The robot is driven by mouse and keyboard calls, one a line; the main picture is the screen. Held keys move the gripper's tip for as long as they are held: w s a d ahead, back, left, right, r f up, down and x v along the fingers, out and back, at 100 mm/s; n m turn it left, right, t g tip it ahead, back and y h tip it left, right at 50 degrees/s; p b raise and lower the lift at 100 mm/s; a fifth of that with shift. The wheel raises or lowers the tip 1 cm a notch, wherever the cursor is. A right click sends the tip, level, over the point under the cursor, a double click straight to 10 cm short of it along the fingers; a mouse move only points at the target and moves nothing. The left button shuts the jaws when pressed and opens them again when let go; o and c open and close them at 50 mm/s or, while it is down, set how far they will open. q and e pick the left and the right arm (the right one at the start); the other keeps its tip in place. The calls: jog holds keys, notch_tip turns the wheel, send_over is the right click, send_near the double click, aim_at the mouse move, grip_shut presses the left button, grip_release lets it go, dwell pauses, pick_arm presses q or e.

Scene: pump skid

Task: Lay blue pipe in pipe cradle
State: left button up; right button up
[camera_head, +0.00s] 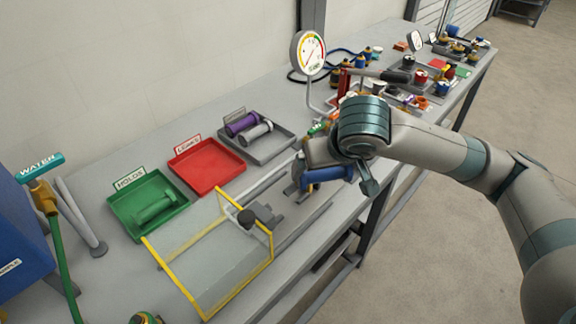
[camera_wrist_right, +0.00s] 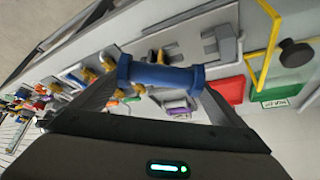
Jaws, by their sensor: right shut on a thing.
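The blue pipe (camera_head: 326,175), a short tube with a wider collar at each end, is held above the bench by my right gripper (camera_head: 322,160). In the right wrist view the blue pipe (camera_wrist_right: 160,75) lies crosswise between the two fingertips of the right gripper (camera_wrist_right: 160,82), which is shut on it. A grey fixture (camera_wrist_right: 222,45) on a pale rail shows beyond the pipe; it may be the pipe cradle, but I cannot tell for sure. My left gripper is not in view.
Green (camera_head: 118,210), red (camera_head: 188,174) and grey (camera_head: 268,156) trays lie behind. A pressure gauge (camera_head: 308,52) and several fittings stand farther back.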

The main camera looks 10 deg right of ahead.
jog(key=shift+w+a+n, duration=0.2)
jog(key=shift+a+n, duration=0.1)
jog(key=shift+a, duration=0.3)
jog(key=w+a+f+n+t+y+p, duration=0.2)
jog(key=w+a+n+t+y+p, duration=0.2)
jog(key=y+p, duration=0.4)
jog(key=a+n+t+p, duration=0.1)
jog(key=n+t+p, duration=0.1)
jog(key=p, duration=0.1)
jog(key=shift+w+a+f+t, duration=0.3)
jog(key=shift+w+a+f, duration=0.05)
jog(key=shift+w, duration=0.05)
jog(key=shift+f, duration=0.1)
